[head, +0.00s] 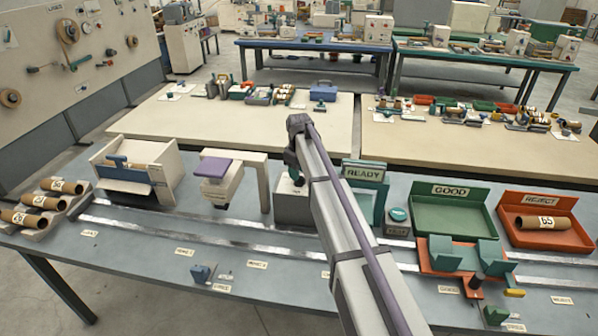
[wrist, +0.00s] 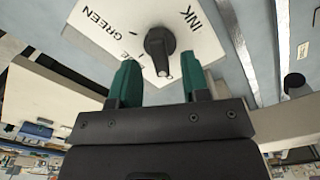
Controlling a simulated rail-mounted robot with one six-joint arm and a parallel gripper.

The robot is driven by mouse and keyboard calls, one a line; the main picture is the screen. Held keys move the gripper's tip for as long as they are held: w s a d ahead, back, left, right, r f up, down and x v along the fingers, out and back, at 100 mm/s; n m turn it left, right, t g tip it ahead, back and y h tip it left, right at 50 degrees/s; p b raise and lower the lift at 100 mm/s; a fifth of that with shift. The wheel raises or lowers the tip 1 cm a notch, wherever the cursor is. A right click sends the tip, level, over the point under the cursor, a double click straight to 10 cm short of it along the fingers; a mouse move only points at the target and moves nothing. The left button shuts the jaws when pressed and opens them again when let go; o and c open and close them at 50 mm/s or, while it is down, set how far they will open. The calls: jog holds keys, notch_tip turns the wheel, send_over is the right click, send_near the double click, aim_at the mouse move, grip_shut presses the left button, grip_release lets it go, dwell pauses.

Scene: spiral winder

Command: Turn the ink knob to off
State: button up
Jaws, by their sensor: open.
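The ink knob (wrist: 158,44) is a black knob on a white panel (wrist: 115,25) in the wrist view. The panel reads INK and GREEN, and another word is partly hidden by a finger. The knob's narrow end with a pale mark points down in the picture, toward my gripper. My gripper (wrist: 161,78) is open, with its two teal fingertips just short of the knob, to either side of its narrow end. I cannot tell whether they touch the panel.
A white stand with a purple top (head: 228,168) is left of the ink box. The READY stand (head: 365,172) is close on the right, with green GOOD (head: 455,215) and orange REJECT (head: 540,238) trays beyond. Metal rails (head: 200,232) run along the bench.

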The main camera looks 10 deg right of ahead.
notch_tip(320, 180, up, 9)
jog(key=p, duration=0.7)
jog(key=shift+f, duration=0.15)
jog(key=s+f+m+b, duration=0.2)
jog(key=s+m, duration=0.2)
jog(key=s, duration=1.3)
jog(key=s+f+m+b, duration=0.3)
jog(key=s+m, duration=0.1)
jog(key=s, duration=1.4)
jog(key=shift+s+d+f, duration=0.15)
jog(key=shift+s, duration=0.2)
